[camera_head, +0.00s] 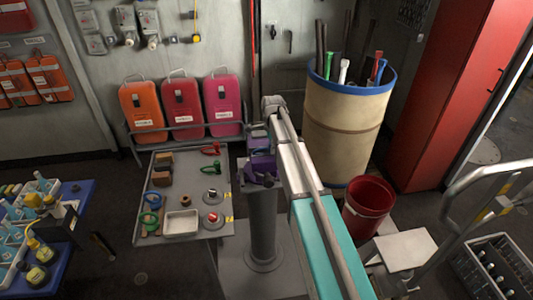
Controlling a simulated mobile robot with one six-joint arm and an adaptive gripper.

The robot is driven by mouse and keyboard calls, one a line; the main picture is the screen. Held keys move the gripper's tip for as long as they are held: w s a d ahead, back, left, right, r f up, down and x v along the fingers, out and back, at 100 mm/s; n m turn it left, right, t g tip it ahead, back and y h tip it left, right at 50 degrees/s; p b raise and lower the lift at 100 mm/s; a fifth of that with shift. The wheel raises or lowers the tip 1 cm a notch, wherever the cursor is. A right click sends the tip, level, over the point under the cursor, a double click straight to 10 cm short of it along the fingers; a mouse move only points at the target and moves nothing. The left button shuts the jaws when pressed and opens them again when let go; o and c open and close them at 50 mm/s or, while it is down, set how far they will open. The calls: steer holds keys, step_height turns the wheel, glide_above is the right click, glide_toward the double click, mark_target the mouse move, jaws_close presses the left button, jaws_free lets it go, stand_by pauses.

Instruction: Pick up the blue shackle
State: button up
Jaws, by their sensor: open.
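The blue shackle (152,199) lies near the left edge of a grey worktable (191,243). A green shackle (148,219) lies just in front of it, close by. My arm reaches from the bottom right of the picture up to the middle, well to the right of the blue shackle. I cannot make out my gripper's fingers; the far end of the arm is hidden or merges with the purple and grey parts there. Nothing is seen touching the blue shackle.
The table also bears a white tray (181,223), brown blocks (161,169), red-handled (211,150) and green-handled (215,168) items. A purple-topped grey pedestal (263,222) stands at its right. A blue bench (62,268) is left, a red bucket (369,202) right.

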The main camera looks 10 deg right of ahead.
jaws_close()
steer(key=shift+r, duration=0.1)
steer(key=shift+r+p, duration=2.15)
steer(key=shift+p, duration=0.15)
steer(key=shift+r+p, duration=2)
